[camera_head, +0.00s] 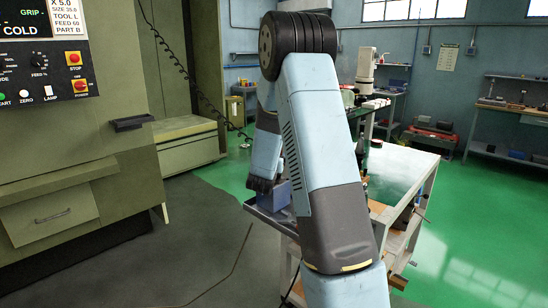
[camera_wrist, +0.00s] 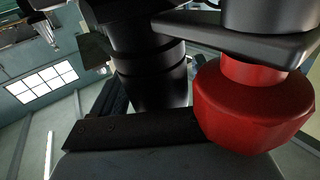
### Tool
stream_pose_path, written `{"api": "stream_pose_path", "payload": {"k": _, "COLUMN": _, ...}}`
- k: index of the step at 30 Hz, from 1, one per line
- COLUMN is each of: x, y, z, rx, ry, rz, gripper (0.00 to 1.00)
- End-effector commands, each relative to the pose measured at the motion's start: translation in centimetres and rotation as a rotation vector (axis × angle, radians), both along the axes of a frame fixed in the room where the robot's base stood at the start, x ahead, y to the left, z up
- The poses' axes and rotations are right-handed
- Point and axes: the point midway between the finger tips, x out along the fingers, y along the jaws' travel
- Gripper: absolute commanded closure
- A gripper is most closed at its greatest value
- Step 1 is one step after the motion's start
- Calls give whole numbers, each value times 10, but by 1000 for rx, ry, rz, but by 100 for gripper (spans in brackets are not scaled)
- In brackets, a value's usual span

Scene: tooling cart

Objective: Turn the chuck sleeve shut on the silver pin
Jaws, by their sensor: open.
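My gripper (camera_head: 262,184) hangs low at the left end of the cart in the head view, mostly behind my own arm; its jaws are open. In the wrist view a black stepped cylinder (camera_wrist: 150,65) stands close, and it may be the chuck sleeve, but I cannot tell for sure. A red faceted body (camera_wrist: 252,108) is close on the right, under a dark flat plate (camera_wrist: 235,38). A dark bar (camera_wrist: 130,131) crosses below the cylinder. I cannot make out the silver pin in either view, nor whether my jaws touch anything.
The cart top (camera_head: 402,168) extends right of my arm, with a grey tray (camera_head: 262,213) and a blue block (camera_head: 281,196) at its left end. A green machine (camera_head: 75,160) stands at left. Workbenches line the back wall; green floor (camera_head: 470,235) is open at right.

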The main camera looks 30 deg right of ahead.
Motion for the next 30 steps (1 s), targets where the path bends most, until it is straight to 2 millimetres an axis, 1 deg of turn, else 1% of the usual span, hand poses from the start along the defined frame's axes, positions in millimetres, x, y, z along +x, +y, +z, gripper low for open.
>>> {"api": "stream_pose_path", "payload": {"k": 5, "x": -1, "y": 1, "z": 0, "rx": 0, "ry": 0, "rz": 1, "gripper": 22}}
{"api": "stream_pose_path", "payload": {"k": 10, "x": -10, "y": 9, "z": 0, "rx": 1, "ry": 1, "rz": 2, "gripper": 22}}
{"api": "stream_pose_path", "payload": {"k": 14, "x": -28, "y": 22, "z": 0, "rx": 0, "ry": 1, "rz": 3, "gripper": 22}}
{"api": "stream_pose_path", "payload": {"k": 24, "x": -80, "y": 62, "z": -1, "rx": 1, "ry": 1, "rz": 2, "gripper": 22}}
{"api": "stream_pose_path", "payload": {"k": 30, "x": -102, "y": 77, "z": -1, "rx": 1, "ry": 1, "rz": 2, "gripper": 22}}
